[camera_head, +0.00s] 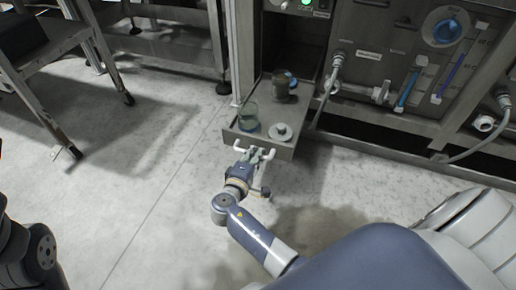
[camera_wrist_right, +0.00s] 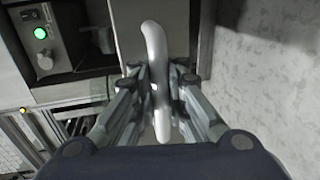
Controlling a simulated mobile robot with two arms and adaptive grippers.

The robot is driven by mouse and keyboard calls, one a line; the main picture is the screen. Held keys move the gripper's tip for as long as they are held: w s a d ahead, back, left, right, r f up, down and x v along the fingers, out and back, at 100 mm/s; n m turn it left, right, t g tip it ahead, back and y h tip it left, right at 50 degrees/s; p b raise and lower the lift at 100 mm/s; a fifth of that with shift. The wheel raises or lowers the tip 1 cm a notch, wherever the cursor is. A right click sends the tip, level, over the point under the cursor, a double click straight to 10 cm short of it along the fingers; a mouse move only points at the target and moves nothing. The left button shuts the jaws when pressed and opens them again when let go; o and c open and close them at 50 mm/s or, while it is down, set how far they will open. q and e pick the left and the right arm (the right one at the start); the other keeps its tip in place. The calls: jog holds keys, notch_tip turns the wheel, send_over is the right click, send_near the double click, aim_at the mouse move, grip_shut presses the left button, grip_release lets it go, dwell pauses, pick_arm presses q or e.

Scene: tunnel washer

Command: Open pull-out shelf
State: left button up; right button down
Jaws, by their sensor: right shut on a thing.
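The pull-out shelf (camera_head: 233,132) is a grey metal tray sticking out of the machine's open bay in the head view. It carries a glass beaker, a small light round piece and a dark jar. A white handle (camera_head: 238,148) is on its front edge; it also shows upright in the right wrist view (camera_wrist_right: 154,50). My right gripper (camera_head: 257,156) is at the shelf front, its fingers (camera_wrist_right: 157,98) shut around the handle. My left gripper is out of view; only part of my left arm shows at the lower left.
The glass beaker (camera_head: 248,118) stands at the shelf's left side, the round piece (camera_head: 281,131) at its front right. The control panel (camera_head: 410,60) with hoses is to the right. A wheeled metal cart (camera_head: 48,50) stands at the left. The floor (camera_head: 120,185) before the shelf is clear.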

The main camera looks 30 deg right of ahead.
jog(key=c, duration=1.6)
grip_release()
jog(key=shift+a, duration=0.1)
jog(key=v, duration=0.7)
jog(key=shift+s, duration=0.2)
jog(key=shift+w+a+r, duration=0.1)
jog(key=shift+a+r, duration=0.05)
